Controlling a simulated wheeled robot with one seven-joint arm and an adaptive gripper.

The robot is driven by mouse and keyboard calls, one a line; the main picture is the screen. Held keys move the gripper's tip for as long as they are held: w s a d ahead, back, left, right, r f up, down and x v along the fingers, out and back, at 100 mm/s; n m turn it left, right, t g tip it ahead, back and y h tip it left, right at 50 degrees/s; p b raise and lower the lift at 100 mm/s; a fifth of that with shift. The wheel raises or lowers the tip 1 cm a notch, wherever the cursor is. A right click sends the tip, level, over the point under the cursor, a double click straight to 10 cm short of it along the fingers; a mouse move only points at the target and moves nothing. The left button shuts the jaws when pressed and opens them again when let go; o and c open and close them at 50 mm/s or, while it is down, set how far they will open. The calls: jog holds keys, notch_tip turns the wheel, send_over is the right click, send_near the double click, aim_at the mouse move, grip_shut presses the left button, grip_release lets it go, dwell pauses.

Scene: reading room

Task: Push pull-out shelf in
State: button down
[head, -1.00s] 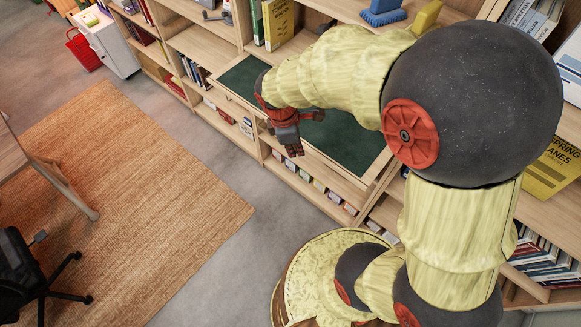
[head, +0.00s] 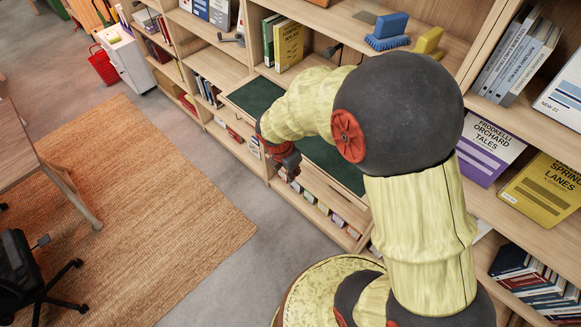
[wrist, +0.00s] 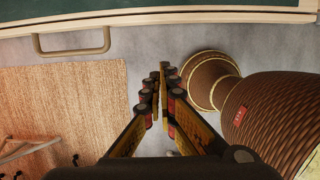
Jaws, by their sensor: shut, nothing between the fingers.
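The pull-out shelf (head: 254,95) has a dark green top and a pale wood rim. It sits in the bookcase in the head view, partly hidden behind my arm. In the wrist view its green top and wood front edge (wrist: 235,17) run across the top, with a wooden bar handle (wrist: 72,43) at left. My gripper (wrist: 165,75) is shut and empty. Its fingertips appear below the front edge, right of the handle; I cannot tell whether they touch the shelf. In the head view my gripper (head: 289,167) is near the shelf's front edge.
The bookcase holds books (head: 288,45), a blue brush (head: 387,30) and a yellow block (head: 428,40) above the shelf. A woven rug (head: 140,200) lies on the floor at left, with a table (head: 25,150) and black chair (head: 30,270). Grey floor between is clear.

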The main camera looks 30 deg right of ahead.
jog(key=shift+w+d+f, duration=0.3)
jog(key=shift+d+f, duration=0.25)
jog(key=shift+d, duration=0.2)
jog(key=shift+w+d+f, duration=0.25)
jog(key=shift+d+f, duration=0.25)
jog(key=shift+d, duration=0.25)
jog(key=shift+w+d+f, duration=0.3)
jog(key=shift+d+f, duration=0.25)
jog(key=shift+d, duration=0.2)
jog(key=w+d+p, duration=0.2)
jog(key=d+p, duration=0.1)
jog(key=d, duration=0.3)
jog(key=w+d+p, duration=0.2)
jog(key=d, duration=0.5)
jog(key=w+d+p, duration=0.3)
jog(key=d, duration=0.3)
jog(key=shift+w+d+p, duration=0.1)
jog(key=shift+d+p, duration=0.25)
jog(key=shift+d, duration=0.05)
jog(key=shift+r, duration=0.1)
